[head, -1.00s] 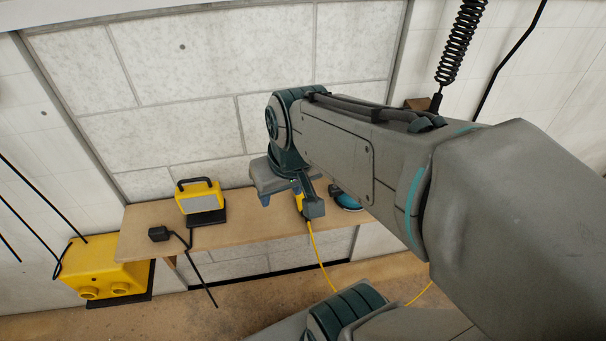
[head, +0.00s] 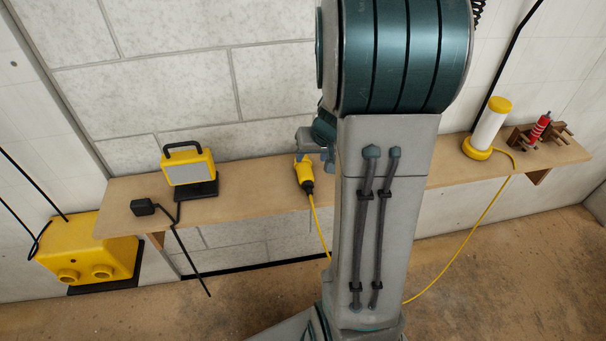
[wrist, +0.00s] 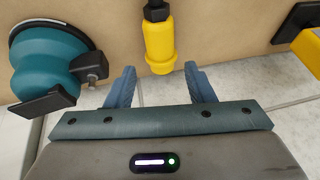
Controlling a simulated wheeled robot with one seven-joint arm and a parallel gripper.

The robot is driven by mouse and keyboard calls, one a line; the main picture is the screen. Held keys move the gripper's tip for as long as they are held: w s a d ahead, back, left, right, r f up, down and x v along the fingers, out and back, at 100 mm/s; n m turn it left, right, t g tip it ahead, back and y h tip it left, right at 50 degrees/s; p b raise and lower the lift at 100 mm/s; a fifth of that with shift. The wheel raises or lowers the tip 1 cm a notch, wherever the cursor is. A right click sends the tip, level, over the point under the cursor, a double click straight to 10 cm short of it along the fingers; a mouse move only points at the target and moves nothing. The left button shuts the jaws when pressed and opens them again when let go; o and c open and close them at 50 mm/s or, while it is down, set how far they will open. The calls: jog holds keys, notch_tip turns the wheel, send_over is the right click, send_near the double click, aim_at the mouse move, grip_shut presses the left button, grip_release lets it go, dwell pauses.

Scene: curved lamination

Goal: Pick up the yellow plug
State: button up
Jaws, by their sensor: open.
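The yellow plug (head: 304,172) lies on the wooden shelf, with a black collar and a yellow cable running down over the front edge. In the wrist view the plug (wrist: 159,45) points toward my gripper, its yellow end just beyond and between the fingertips. My gripper (wrist: 160,84) is open, with one finger on each side of the plug's line and nothing held. In the head view my gripper (head: 318,148) is at the plug's far end, partly hidden behind my arm.
A teal sander (wrist: 48,62) lies left of the plug in the wrist view. On the shelf (head: 246,190) stand a yellow work light (head: 189,166), a black plug (head: 143,207), a yellow-white lamp (head: 487,130) and a red tool (head: 539,129). A yellow box (head: 85,262) hangs at lower left.

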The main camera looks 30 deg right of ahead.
aim_at(306, 169)
jog(key=x, duration=0.3)
jog(key=b+x, duration=0.1)
jog(key=x, duration=0.1)
jog(key=s+x, duration=0.1)
jog(key=x, duration=0.1)
jog(key=shift+w+f+b, duration=0.1)
jog(key=shift+f+b, duration=0.2)
jog(key=shift+b, duration=0.1)
jog(key=shift+w+a+f, duration=0.1)
jog(key=shift+w+f, duration=0.15)
jog(key=shift+f, duration=0.15)
jog(key=c, duration=0.8)
